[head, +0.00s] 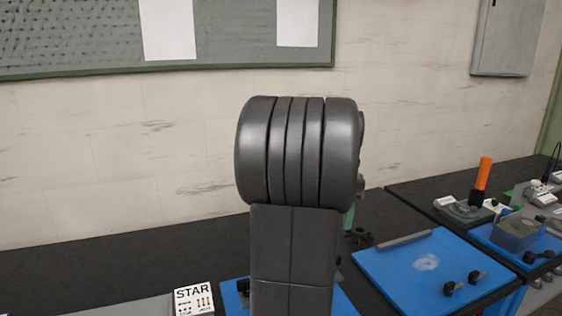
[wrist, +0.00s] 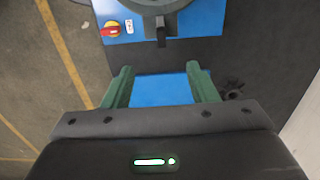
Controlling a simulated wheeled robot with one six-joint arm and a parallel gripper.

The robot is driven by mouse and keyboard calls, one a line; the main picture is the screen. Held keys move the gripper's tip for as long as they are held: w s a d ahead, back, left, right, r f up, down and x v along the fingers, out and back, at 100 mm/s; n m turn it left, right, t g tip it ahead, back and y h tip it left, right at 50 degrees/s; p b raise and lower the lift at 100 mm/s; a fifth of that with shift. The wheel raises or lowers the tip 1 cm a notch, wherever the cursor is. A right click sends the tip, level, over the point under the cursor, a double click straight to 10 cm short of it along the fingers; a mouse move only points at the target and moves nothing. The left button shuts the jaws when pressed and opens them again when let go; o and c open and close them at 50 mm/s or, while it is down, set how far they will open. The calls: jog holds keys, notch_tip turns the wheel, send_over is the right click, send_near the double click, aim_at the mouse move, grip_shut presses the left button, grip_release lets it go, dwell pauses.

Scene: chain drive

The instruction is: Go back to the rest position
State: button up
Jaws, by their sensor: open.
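My gripper (wrist: 162,84) shows in the wrist view with its two green fingers apart and nothing between them. It hangs above a dark bench with a blue surface below. In the head view my own dark arm covers the middle of the picture. Only a bit of green finger shows behind it there, so most of the gripper is hidden.
A blue board (head: 400,262) with small dark parts lies on the dark bench at right. An orange-handled tool (head: 482,178) stands farther right. A STAR card (head: 193,300) is at front left. A wall stands behind.

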notch_tip(320, 180, down, 11)
jog(key=shift+s+a+r, duration=0.1)
jog(key=shift+s, duration=0.05)
jog(key=shift+s+f, duration=0.15)
jog(key=shift+f, duration=0.05)
dwell(0.4)
